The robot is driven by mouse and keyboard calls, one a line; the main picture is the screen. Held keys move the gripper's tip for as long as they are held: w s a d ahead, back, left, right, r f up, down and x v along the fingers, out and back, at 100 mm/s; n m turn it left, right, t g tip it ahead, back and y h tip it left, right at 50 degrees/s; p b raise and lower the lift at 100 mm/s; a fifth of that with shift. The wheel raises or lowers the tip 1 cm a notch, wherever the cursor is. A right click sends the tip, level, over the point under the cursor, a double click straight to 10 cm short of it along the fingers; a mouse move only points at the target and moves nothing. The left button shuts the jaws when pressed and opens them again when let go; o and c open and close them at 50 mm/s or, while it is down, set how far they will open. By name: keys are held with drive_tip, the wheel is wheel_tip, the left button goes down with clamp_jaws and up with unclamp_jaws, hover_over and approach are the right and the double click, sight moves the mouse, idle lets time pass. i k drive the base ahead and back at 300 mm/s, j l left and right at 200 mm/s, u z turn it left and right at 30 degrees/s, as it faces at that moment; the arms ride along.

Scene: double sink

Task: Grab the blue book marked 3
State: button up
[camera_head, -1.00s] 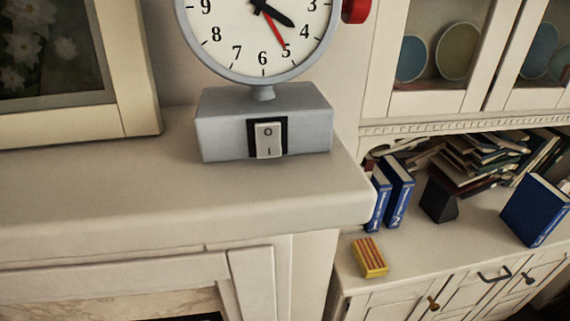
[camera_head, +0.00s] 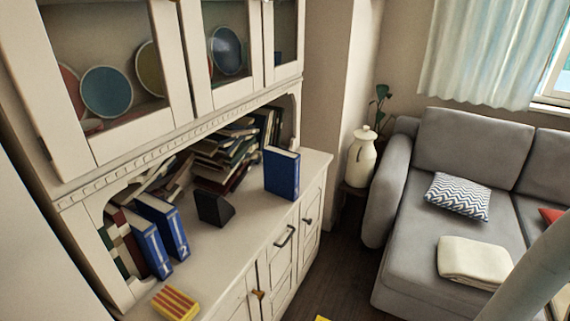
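A blue book (camera_head: 282,173) stands upright and alone near the front right end of the cabinet counter (camera_head: 240,232). Its spine marking is too small to read. Two more blue books stand side by side at the counter's left: one marked 1 (camera_head: 149,248) and one marked 2 (camera_head: 168,226). A black wedge-shaped bookend (camera_head: 214,208) stands between this pair and the lone book. My gripper is not in view.
A yellow and red striped box (camera_head: 175,304) lies on the counter's near left. Piled books (camera_head: 222,155) fill the back. Glass-door cupboards (camera_head: 110,85) hang above. A white vase (camera_head: 362,157) and grey sofa (camera_head: 425,245) stand to the right, with dark floor between.

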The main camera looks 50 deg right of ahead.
sight(280, 166)
drive_tip(key=z, duration=0.95)
